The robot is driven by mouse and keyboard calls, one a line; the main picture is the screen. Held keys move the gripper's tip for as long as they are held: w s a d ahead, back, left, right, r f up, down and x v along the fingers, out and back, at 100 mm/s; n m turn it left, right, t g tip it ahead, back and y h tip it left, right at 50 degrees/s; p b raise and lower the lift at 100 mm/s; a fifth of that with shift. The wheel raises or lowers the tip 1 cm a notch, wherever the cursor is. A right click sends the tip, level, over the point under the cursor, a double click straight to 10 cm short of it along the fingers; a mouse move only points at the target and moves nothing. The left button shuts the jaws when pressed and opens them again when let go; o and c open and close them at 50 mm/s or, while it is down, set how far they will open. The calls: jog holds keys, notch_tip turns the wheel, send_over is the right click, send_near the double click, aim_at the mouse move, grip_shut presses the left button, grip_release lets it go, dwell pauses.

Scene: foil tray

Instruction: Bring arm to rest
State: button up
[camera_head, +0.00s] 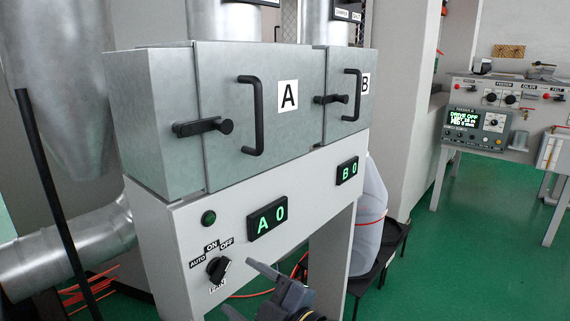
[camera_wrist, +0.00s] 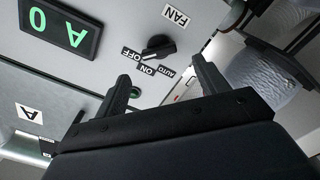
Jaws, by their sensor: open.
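My gripper (camera_head: 243,289) is low in the head view, below and to the right of the black fan knob (camera_head: 218,268). In the wrist view the two fingers of my gripper (camera_wrist: 162,70) are spread, with nothing between them. The knob also shows there (camera_wrist: 158,48), upside down, beyond the fingertips and apart from them. Its bar looks turned towards the OFF label (camera_wrist: 132,58). My arm's rest pose is not marked in either view.
The cabinet has closed doors A (camera_head: 288,95) and B (camera_head: 350,88) with black handles. Displays A (camera_head: 267,218) and B (camera_head: 347,171) both read 0. A feeder control bench (camera_head: 510,85) stands at the right. Green floor (camera_head: 480,215) lies open between.

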aim_at(217, 263)
jog(key=x, duration=0.6)
jog(key=shift+r+b, duration=0.15)
jog(key=shift+b, duration=0.2)
jog(key=m+p, duration=0.3)
jog(key=shift+d+r+m, duration=0.1)
jog(key=shift+r+m, duration=0.05)
jog(key=shift+m, duration=0.15)
jog(key=m+p, duration=0.5)
jog(key=shift+w+d+m, duration=0.1)
jog(key=shift+w+m, duration=0.05)
jog(key=shift+m, duration=0.15)
jog(key=p+v, duration=0.1)
jog(key=v, duration=0.9)
jog(key=shift+s+d, duration=0.2)
jog(key=shift+s, duration=0.05)
jog(key=shift+w+f, duration=0.1)
jog(key=shift+f, duration=0.15)
